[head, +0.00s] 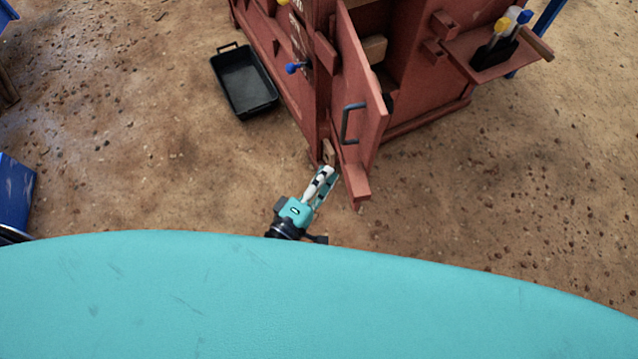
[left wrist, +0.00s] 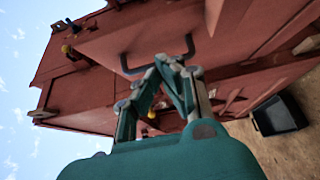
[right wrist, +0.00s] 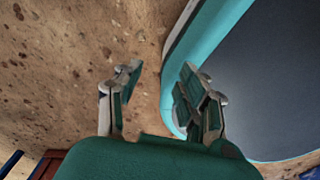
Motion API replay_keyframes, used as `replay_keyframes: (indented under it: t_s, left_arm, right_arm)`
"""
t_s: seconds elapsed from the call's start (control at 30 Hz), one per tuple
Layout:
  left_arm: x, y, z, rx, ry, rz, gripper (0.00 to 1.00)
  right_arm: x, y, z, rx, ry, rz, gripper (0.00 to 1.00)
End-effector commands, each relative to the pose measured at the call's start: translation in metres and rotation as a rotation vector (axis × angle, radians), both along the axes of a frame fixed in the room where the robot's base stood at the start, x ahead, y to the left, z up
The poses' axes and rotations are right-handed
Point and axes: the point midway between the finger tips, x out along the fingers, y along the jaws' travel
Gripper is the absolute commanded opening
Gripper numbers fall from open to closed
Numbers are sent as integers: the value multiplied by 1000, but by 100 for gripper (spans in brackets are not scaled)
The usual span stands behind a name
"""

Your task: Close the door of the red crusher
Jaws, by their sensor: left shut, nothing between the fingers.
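The red crusher (head: 420,60) stands at the top of the head view, and its door (head: 362,95) is swung open, with the inside showing to its right. A dark bar handle (head: 350,122) is on the door's left face. In the left wrist view the handle (left wrist: 136,69) is just beyond the fingers of my left gripper (left wrist: 176,64). My left gripper (head: 325,175) is shut and empty, close to the door's lower end; I cannot tell if it touches. My right gripper (right wrist: 160,75) is open and empty over bare ground, and is not seen in the head view.
A black tray (head: 245,82) lies on the ground left of the crusher. A red side shelf (head: 495,50) holds bottles or tools in a black holder. Blue objects (head: 14,190) stand at the left edge. The sandy ground right of the door is clear.

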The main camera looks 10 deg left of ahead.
Motion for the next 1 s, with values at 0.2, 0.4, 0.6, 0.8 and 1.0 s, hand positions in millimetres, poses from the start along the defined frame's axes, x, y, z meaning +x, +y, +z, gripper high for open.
replay_keyframes:
  t_s: [0.2, 0.4, 0.6, 0.8, 1.0]
  left_arm:
    - [45, -20, 0, -1, -3, 1, 0]
    - [56, -47, 0, 0, 0, 0, 0]
    - [60, -57, -1, 1, 1, 0, 0]
    - [60, -58, -1, 3, 0, 0, 0]
    - [60, -58, -1, 3, 0, 0, 0]
  right_arm:
    - [1, 0, -4, -1, -1, 0, 40]
    - [1, 2, -4, 2, -2, 1, 40]
    - [1, 7, -4, 9, -2, 2, 40]
    - [1, 11, -4, 13, -2, 2, 40]
    - [1, 10, -4, 13, -2, 2, 40]
